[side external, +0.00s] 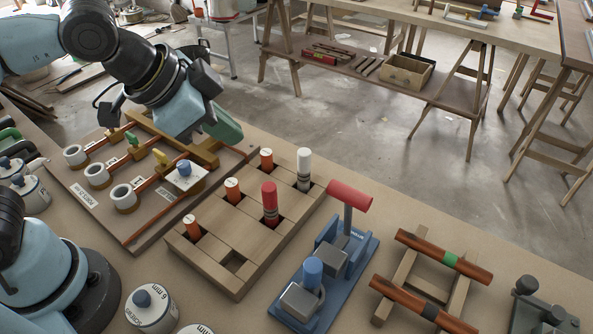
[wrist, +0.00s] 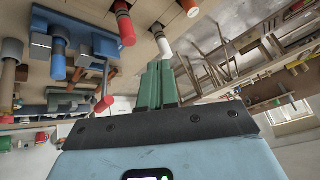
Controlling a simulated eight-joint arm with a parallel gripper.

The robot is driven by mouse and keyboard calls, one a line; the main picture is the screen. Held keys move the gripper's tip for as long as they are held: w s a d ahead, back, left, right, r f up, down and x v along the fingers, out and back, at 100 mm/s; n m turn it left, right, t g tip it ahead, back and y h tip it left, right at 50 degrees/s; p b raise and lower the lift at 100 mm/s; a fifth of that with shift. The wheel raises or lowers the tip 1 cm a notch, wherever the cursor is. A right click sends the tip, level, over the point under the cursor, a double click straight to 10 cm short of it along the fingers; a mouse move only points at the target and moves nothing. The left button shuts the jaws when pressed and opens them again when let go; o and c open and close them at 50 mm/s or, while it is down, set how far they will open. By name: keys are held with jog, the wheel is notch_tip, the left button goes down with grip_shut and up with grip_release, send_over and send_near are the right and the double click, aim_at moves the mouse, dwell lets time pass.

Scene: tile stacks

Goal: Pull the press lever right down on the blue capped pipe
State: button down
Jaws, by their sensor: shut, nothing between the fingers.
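The press is a blue fixture (side external: 367,250) on the bench, right of the wooden peg block in the side view. Its lever stands up on a grey post and ends in a red handle (side external: 349,196). A blue-capped upright piece (side external: 313,270), seemingly the capped pipe, stands at its near end between grey blocks. The wrist view shows the red handle (wrist: 103,104) and the blue cap (wrist: 58,66) left of the fingers. My gripper (side external: 225,128) is shut and empty, with green fingers (wrist: 158,84). It is raised left of and behind the lever, apart from it.
The wooden block (side external: 222,237) with orange, red and white pegs lies between my gripper and the press. A board with grey rings (side external: 125,197) is at left. A rack with copper-coloured pipes (side external: 445,255) stands right of the press. Space above the press looks clear.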

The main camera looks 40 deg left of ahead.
jog(key=s+d+r+m+h, duration=0.1)
jog(key=s+d+r+m, duration=0.2)
jog(key=d, duration=0.3)
jog(key=s+d+r+m+g+h, duration=0.1)
jog(key=s+d+r+m, duration=0.3)
jog(key=s+d+m, duration=0.2)
jog(key=shift+d, duration=0.8)
jog(key=x, duration=0.9)
jog(key=shift+d+f, duration=0.1)
jog(key=shift+f, duration=0.05)
jog(key=shift+w+f, duration=0.2)
jog(key=shift+w, duration=0.5)
jog(key=shift+w+f, duration=0.2)
jog(key=shift+w, duration=0.55)
jog(key=shift+w+f, duration=0.25)
jog(key=shift+w, duration=0.45)
